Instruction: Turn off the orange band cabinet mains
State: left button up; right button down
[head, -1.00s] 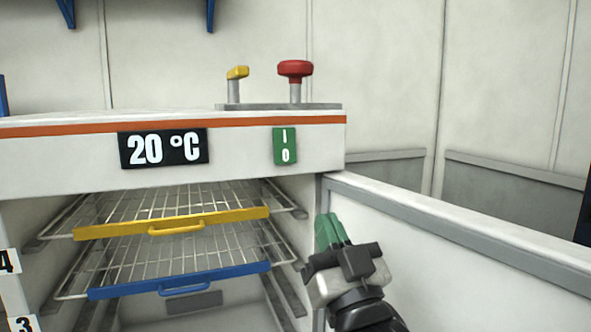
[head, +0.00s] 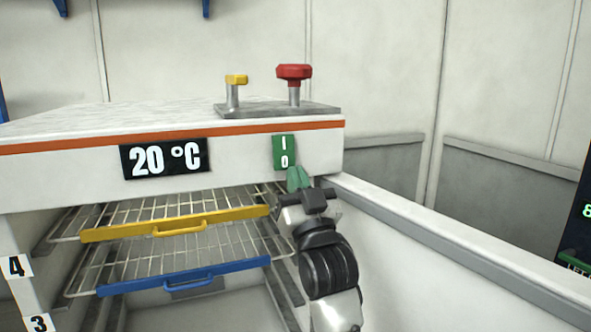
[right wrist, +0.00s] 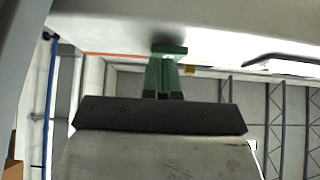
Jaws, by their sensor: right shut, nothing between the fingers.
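The cabinet (head: 240,161) has an orange band (head: 80,142) along the top of its front. A green rocker switch (head: 284,152) marked I and O sits on the front panel at the right, below the band. My right gripper (head: 298,178), with green fingertips, is just below the switch in the head view, fingers shut and empty. In the right wrist view the shut green fingers (right wrist: 165,70) point up to the pale underside of a panel; I cannot tell whether they touch it. My left gripper is not in view.
A "20 °C" display (head: 165,158) is left of the switch. A yellow-topped lever (head: 236,80) and a red knob (head: 294,73) stand on top. Racks with yellow (head: 175,223) and blue (head: 184,275) front bars fill the opening below. A low wall (head: 440,237) runs along the right.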

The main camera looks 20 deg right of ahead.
jog(key=shift+w, duration=0.2)
jog(key=shift+f, duration=0.1)
jog(key=w+t+b, duration=0.1)
jog(key=b, duration=0.2)
jog(key=shift+w+f, duration=0.2)
